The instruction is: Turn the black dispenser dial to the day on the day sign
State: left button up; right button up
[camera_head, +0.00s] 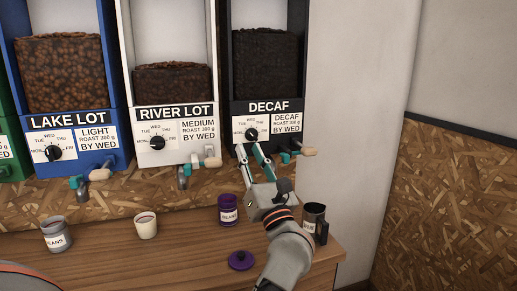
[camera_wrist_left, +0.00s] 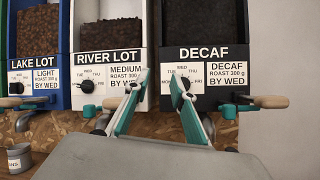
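The black dispenser (camera_head: 279,107), labelled DECAF, stands at the right end of the row. Its black dial (camera_head: 251,134) sits on a white plate with day names around it; the pointer's direction is too small to tell. The label beside it reads DECAF ROAST 300 g BY WED (camera_head: 286,124). My left gripper (camera_head: 251,150) is open and empty, its fingertips near the dial's lower side. In the left wrist view, the dial (camera_wrist_left: 186,83) shows by the right fingertip, partly hidden, right of the gap between the fingertips (camera_wrist_left: 161,74). Contact cannot be told. My right gripper is out of view.
A white RIVER LOT dispenser (camera_head: 174,112) and a blue LAKE LOT dispenser (camera_head: 73,121) stand to the left. A wooden-handled lever (camera_head: 302,151) sticks out right of the dial. Below, a purple can (camera_head: 227,205), purple lid (camera_head: 241,260) and dark metal jug (camera_head: 314,220) stand on the counter.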

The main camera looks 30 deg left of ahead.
aim_at(254, 137)
pick_arm(q)
jog(key=w+a+n+h, duration=0.1)
jog(key=w+n+h, duration=0.1)
jog(key=w+n, duration=0.1)
jog(key=w+a+n+g+h+b, duration=0.1)
jog(key=w+a+n, duration=0.1)
jog(key=w+n, duration=0.1)
jog(key=w+a+n+g+h, duration=0.1)
jog(key=w+n+h, duration=0.1)
jog(key=w+n, duration=0.1)
jog(key=shift+w+a+r+n+h+b, duration=0.15)
jog(key=shift+w+r+n+h+b, duration=0.05)
jog(key=shift+w+n+h+b, duration=0.15)
jog(key=shift+w+a, duration=0.3)
jog(key=shift+a, duration=0.05)
grip_shut()
